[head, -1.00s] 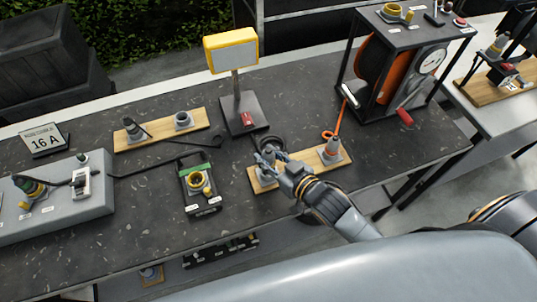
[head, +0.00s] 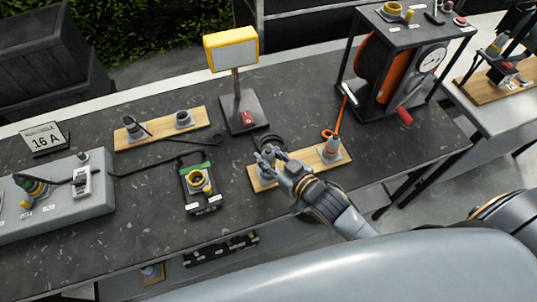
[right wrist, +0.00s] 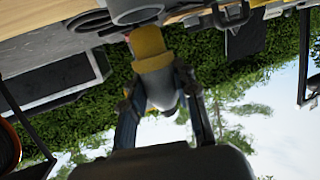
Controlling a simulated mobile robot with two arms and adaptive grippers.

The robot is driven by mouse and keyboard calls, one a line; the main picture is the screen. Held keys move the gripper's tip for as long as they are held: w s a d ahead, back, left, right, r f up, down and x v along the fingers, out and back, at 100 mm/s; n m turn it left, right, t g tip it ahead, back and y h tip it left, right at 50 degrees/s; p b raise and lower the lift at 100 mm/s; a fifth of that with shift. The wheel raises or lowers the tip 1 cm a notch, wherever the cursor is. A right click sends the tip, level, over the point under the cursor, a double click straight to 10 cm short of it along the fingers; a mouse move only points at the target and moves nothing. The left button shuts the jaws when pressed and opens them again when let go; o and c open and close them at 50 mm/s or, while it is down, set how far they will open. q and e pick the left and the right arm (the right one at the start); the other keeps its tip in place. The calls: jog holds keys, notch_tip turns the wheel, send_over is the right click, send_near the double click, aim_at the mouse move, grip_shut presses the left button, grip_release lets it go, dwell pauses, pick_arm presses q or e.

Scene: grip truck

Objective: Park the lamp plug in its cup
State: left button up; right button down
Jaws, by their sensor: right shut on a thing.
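My right gripper (head: 267,158) is over the left end of the near wooden board (head: 298,167). In the right wrist view its fingers (right wrist: 160,100) are shut on a grey and yellow plug (right wrist: 153,50), which points toward the bench. The gripper hides most of the plug and the cup beneath it in the head view, so I cannot tell whether the plug sits inside. The lamp (head: 232,50) stands behind on a dark base, with a coiled black cable (head: 270,142) near the gripper. My left gripper is not in view.
A grey plug (head: 331,148) with an orange cable stands at the board's right end. A green and black box with a yellow socket (head: 199,182) is to the left. Another board with two grey pieces (head: 160,130) lies behind it. The reel frame (head: 395,70) stands at the right.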

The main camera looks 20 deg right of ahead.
jog(key=shift+f+b, duration=0.8)
jog(key=shift+f, duration=0.9)
dwell(0.6)
jog(key=c, duration=0.9)
grip_release()
jog(key=shift+c, duration=0.2)
jog(key=shift+o, duration=0.5)
jog(key=shift+o, duration=1.1)
jog(key=shift+r+p, duration=2.55)
jog(key=shift+p, duration=0.15)
